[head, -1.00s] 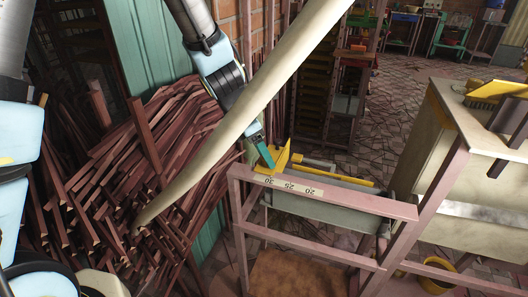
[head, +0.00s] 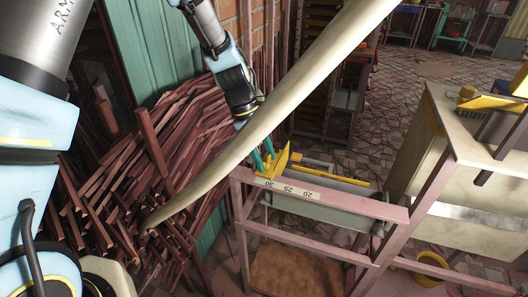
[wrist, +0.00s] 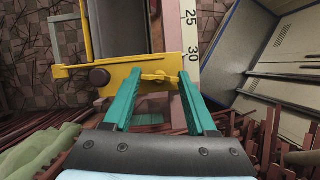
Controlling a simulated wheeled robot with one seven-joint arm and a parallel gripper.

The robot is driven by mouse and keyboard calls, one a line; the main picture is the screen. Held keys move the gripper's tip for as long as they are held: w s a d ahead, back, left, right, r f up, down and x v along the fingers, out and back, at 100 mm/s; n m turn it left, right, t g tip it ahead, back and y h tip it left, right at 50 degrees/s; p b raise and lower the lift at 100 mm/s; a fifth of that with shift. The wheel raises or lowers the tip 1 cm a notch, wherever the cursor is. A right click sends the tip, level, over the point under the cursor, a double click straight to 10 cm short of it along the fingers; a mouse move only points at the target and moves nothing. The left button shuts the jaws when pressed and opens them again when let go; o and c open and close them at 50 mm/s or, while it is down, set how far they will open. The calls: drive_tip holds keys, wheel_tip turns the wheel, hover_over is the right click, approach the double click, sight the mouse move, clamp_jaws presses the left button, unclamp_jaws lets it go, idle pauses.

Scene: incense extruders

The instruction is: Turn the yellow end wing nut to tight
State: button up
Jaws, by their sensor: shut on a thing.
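The yellow end stop (head: 281,160) stands at the left end of the pink frame's scale strip; it also fills the middle of the wrist view (wrist: 120,72). Its small yellow wing nut (wrist: 158,76) lies with its wings roughly level across the picture. My gripper (wrist: 159,73) has one teal fingertip at each end of the wing nut and is shut on it. In the head view my gripper (head: 262,160) reaches the stop from the upper left. The wing nut cannot be made out there.
The scale strip (head: 288,188) runs along the pink frame (head: 350,207), with a grey trough (head: 325,208) behind it. A long pale pole (head: 290,90) crosses in front of my arm. Stacked reddish sticks (head: 180,130) lie left.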

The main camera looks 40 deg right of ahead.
drive_tip(key=m+y, duration=0.1)
drive_tip(key=m, duration=0.2)
drive_tip(key=shift+d+m+y+p, duration=0.1)
drive_tip(key=shift+m+y+p, duration=0.2)
drive_tip(key=shift+m+p, duration=0.1)
drive_tip(key=m+y, duration=0.1)
drive_tip(key=m, duration=0.2)
drive_tip(key=shift+d+m, duration=0.1)
drive_tip(key=shift+m, duration=0.2)
drive_tip(key=m+y, duration=0.1)
drive_tip(key=m, duration=0.2)
drive_tip(key=m+t+y, duration=0.1)
drive_tip(key=m, duration=0.2)
drive_tip(key=shift+d+m, duration=0.15)
drive_tip(key=shift+m, duration=0.15)
drive_tip(key=shift+y, duration=0.3)
drive_tip(key=o, duration=1.4)
drive_tip(key=shift+c, duration=0.2)
drive_tip(key=shift+r, duration=0.1)
drive_tip(key=b+v, duration=0.3)
drive_tip(key=v, duration=0.7)
drive_tip(key=shift+r, duration=0.3)
drive_tip(key=shift+d, duration=0.1)
